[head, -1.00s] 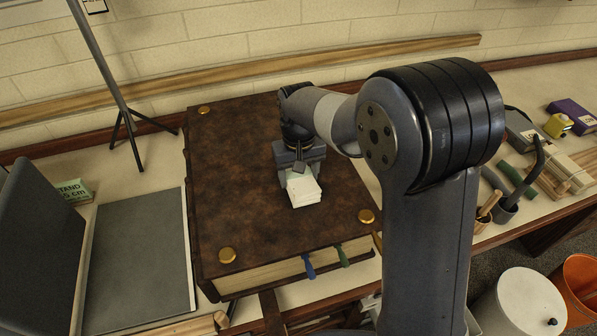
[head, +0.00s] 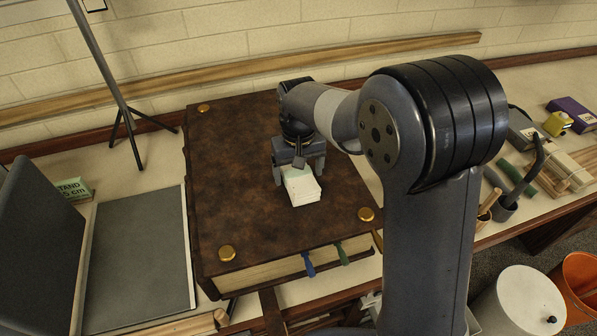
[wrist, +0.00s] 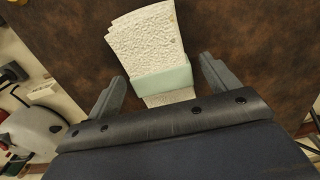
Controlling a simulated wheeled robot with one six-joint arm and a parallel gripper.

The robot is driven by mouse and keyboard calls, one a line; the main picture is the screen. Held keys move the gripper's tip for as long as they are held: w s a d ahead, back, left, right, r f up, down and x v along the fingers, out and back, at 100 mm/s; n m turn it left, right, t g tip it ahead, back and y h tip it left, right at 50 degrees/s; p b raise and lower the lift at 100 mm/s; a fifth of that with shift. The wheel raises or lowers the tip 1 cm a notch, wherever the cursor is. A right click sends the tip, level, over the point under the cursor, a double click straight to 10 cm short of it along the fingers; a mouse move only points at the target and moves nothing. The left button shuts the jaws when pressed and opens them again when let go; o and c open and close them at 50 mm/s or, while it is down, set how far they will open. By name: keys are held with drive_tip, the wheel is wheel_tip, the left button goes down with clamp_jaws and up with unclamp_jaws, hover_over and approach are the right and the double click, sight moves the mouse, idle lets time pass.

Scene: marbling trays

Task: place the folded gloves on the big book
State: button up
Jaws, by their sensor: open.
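The folded gloves (head: 302,188) are a small white stack with a pale green band, lying on the cover of the big book (head: 232,190). The book is brown, mottled like leather, with brass corner studs, and lies flat on the bench. My gripper (head: 300,176) is over the book at the far end of the gloves. In the wrist view my gripper (wrist: 166,82) is open, with a finger on each side of the gloves (wrist: 150,45) near the green band and a gap to each finger. The gloves' near end is partly hidden by the gripper body.
A grey open folder-like board (head: 140,250) lies left of the book, beside a green sign block (head: 74,190) and a tripod stand (head: 125,110). Tools and a cup (head: 505,208) sit on the right. A white bin (head: 518,300) stands below the bench edge.

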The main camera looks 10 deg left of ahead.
sight(299, 175)
wheel_tip(299, 175, up, 11)
drive_tip(key=shift+r+b, duration=0.2)
drive_tip(key=shift+b, duration=0.15)
